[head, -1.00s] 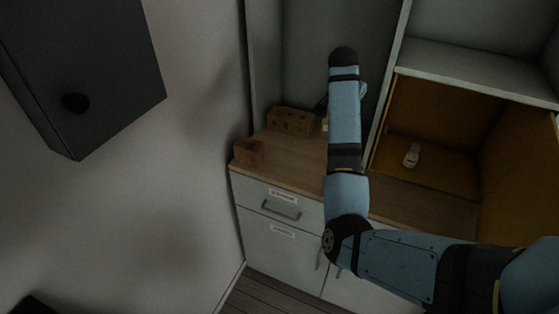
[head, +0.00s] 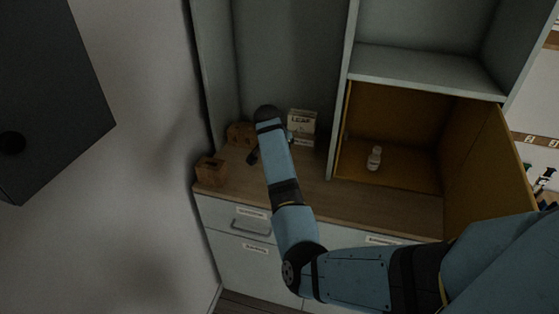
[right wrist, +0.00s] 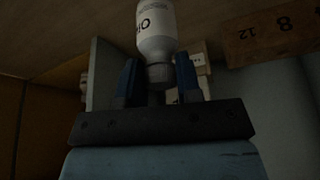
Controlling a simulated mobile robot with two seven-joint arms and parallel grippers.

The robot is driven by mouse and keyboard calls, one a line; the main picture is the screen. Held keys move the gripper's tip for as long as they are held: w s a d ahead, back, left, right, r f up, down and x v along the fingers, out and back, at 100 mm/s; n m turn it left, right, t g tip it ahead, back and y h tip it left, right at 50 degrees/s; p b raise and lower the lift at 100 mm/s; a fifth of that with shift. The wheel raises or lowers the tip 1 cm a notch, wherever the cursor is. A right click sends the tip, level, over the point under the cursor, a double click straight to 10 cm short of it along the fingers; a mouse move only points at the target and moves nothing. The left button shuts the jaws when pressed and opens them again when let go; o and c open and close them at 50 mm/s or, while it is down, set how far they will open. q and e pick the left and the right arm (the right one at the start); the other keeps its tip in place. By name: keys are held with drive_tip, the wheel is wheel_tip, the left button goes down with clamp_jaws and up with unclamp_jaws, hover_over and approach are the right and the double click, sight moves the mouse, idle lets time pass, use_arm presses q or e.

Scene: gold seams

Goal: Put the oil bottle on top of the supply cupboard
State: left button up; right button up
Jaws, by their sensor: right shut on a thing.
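In the right wrist view my right gripper (right wrist: 158,82) is shut on the oil bottle (right wrist: 155,22), white with dark lettering and a grey cap. The cap end lies between the blue fingers. In the head view the gripper is mostly hidden behind my forearm, low over the left part of the wooden worktop; the held bottle is not visible there. An open cupboard (head: 425,68) with an ochre interior stands on the worktop at right, its flat grey top bare where visible. No label confirms it as the supply cupboard. My left gripper is out of view.
A small white bottle (head: 375,158) stands inside the cupboard. A white box (head: 302,124) stands on the worktop (head: 345,200), with wooden blocks (head: 210,171) at its left end. A dark wall cabinet (head: 50,90) hangs at left. Tall grey panels bound the worktop.

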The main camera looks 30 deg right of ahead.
drive_tip(key=shift+f, duration=2.55)
drive_tip(key=shift+c, duration=0.5)
drive_tip(key=o, duration=1.1)
drive_tip(key=shift+c, duration=0.2)
drive_tip(key=v, duration=1.2)
drive_tip(key=shift+b, duration=0.35)
